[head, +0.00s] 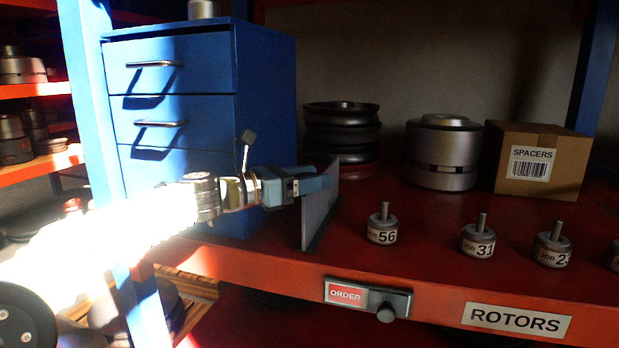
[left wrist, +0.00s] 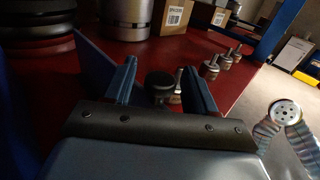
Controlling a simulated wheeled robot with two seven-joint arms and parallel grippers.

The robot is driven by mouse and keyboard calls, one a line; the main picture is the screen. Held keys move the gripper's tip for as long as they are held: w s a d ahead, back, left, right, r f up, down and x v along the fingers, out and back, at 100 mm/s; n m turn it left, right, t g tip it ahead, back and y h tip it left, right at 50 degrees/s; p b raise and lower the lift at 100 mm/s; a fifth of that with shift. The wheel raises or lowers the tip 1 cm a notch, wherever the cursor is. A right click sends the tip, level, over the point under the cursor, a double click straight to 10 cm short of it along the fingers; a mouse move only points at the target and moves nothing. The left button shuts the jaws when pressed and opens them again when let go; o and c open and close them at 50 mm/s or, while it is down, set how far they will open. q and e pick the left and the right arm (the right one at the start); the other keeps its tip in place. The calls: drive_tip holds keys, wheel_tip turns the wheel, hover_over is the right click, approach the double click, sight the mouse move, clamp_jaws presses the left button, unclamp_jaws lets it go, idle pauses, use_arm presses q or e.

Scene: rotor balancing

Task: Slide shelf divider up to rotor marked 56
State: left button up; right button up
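The shelf divider (head: 318,218) is a thin grey upright plate on the red shelf. It stands left of the rotor marked 56 (head: 381,226), with a gap of bare shelf between them. My left gripper (head: 318,186) is at the divider's upper part, coming from the left. In the left wrist view its two fingers (left wrist: 160,82) are apart, with a black round knob (left wrist: 158,86) between them; I cannot tell whether they touch it. The divider shows there as a dark blue plate (left wrist: 92,52) beside the left finger. Rotor 56 is partly hidden behind the knob. My right gripper is not seen.
Rotor 31 (head: 478,238) and more rotors stand in a row to the right. Behind are stacked dark rings (head: 341,128), a grey metal cylinder (head: 443,155) and a SPACERS box (head: 540,178). A blue drawer cabinet (head: 265,110) stands left. An ORDER label (head: 346,295) is on the front edge.

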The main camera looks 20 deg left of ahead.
use_arm(q)
clamp_jaws()
drive_tip(key=d, duration=0.8)
drive_tip(key=shift+s+d, duration=0.2)
drive_tip(key=shift+d, duration=0.1)
unclamp_jaws()
